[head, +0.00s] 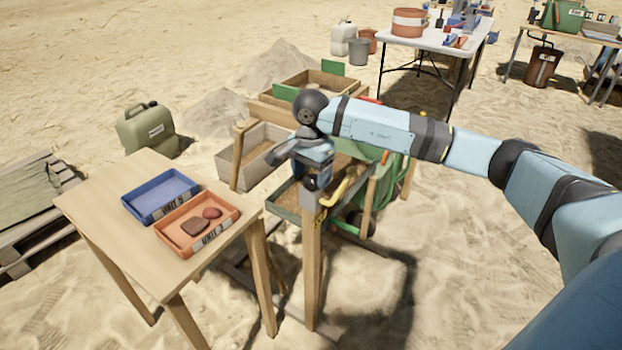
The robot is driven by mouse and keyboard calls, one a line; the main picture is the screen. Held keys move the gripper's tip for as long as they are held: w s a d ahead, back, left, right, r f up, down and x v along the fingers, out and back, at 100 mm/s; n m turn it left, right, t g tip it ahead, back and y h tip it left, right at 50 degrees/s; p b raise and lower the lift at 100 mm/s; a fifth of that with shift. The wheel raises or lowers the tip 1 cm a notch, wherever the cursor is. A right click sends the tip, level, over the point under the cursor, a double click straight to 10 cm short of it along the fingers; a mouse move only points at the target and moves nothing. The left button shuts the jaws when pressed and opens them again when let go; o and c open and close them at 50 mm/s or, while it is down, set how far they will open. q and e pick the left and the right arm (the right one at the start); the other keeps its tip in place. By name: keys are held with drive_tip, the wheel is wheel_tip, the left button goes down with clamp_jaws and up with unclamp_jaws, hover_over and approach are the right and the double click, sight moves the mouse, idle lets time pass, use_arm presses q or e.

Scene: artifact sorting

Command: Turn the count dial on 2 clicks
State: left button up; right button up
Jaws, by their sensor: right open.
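My right arm comes in from the right and its gripper (306,166) points down over the top of a wooden post on the sieve stand. The right gripper is open. A small grey box (308,198) sits on the post top right below the gripper. The count dial cannot be made out clearly; the gripper covers most of that spot. I cannot tell whether the fingers touch anything. My left gripper is not in view.
A wooden table (110,203) at left holds a blue tray (160,197) and an orange tray (213,238) with two reddish pieces. A yellow handle (340,187) is close right of the gripper. A green jerrycan (147,131) stands behind the table.

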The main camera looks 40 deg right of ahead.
drive_tip(key=shift+f, duration=0.55)
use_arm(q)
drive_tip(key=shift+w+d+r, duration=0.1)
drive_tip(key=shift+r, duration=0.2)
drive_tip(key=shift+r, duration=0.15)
use_arm(e)
drive_tip(key=c, duration=0.9)
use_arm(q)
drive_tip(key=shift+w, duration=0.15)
